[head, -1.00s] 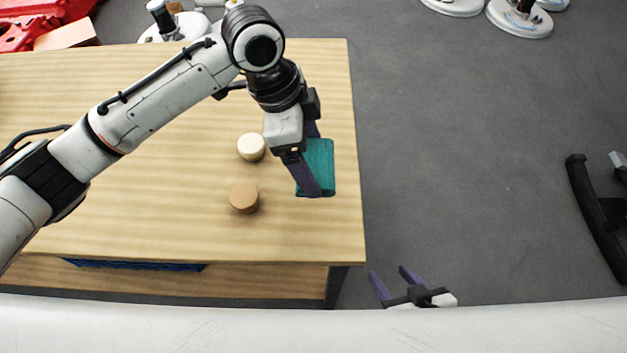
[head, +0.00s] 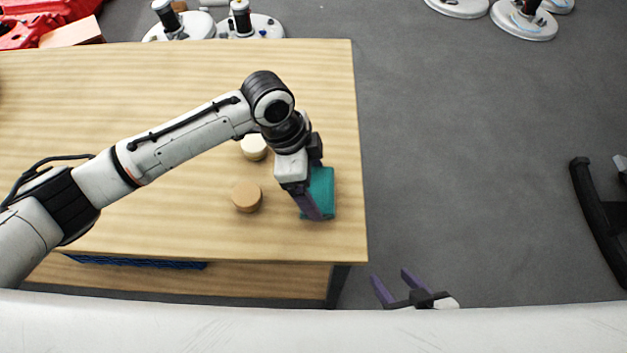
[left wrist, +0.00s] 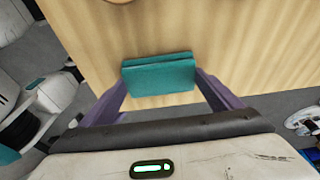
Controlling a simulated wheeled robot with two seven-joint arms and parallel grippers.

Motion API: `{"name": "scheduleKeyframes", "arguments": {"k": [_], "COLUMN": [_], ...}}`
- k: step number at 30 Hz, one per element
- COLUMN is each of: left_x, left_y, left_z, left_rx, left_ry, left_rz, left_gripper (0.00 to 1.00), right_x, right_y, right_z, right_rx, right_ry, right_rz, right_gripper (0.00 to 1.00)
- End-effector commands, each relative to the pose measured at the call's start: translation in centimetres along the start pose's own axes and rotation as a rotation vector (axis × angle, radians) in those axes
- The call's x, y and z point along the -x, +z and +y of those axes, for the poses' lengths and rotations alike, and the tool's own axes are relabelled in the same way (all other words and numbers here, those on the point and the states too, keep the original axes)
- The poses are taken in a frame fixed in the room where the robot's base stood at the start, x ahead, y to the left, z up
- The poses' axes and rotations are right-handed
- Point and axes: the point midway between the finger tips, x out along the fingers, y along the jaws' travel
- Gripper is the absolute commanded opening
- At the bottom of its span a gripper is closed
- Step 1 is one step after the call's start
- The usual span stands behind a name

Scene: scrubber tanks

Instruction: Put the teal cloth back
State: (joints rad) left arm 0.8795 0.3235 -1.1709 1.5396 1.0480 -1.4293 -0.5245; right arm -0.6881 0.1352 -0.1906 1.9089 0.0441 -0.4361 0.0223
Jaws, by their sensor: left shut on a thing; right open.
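The teal cloth (head: 321,190) is a folded flat block at the right end of the wooden table (head: 180,90). My left gripper (head: 316,205) is shut on the cloth. In the left wrist view the cloth (left wrist: 158,76) sits between the two purple fingers, with the table top behind it. I cannot tell whether the cloth touches the table. My right gripper (head: 397,288) is open and empty, off the table's front right corner.
A tan round block (head: 246,197) and a cream round block (head: 254,147) stand left of the cloth. A blue crate (head: 135,263) shows under the table top. White round-based machines (head: 255,25) stand behind the table.

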Motion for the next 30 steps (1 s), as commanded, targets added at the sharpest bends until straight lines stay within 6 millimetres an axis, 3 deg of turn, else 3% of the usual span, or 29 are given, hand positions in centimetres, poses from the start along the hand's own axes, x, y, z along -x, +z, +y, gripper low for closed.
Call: {"name": "scheduleKeyframes", "arguments": {"k": [1,2,4,14,30], "left_x": [-0.2,-0.2,-0.2,0.4,10.4], "left_y": [0.0,0.0,0.0,-0.1,-0.1], "left_z": [0.0,0.0,0.0,-0.1,-0.1], "left_rx": [0.0,0.0,0.0,0.0,0.001], "left_ry": [0.001,0.0,0.0,-0.001,-0.002], "left_rz": [0.0,0.0,0.0,0.001,0.001], "left_gripper": [0.64,0.89,1.0,1.0,1.0], "right_x": [0.0,0.0,0.0,0.0,0.1], "right_y": [0.0,0.0,0.0,-0.1,-0.4], "right_z": [0.0,0.0,0.0,0.0,0.0], "right_rx": [0.0,0.0,0.001,0.001,0.001], "right_ry": [0.0,0.0,0.0,0.0,0.0], "right_rz": [0.0,0.0,0.001,0.002,0.003], "right_gripper": [0.48,0.48,0.48,0.48,0.48]}}
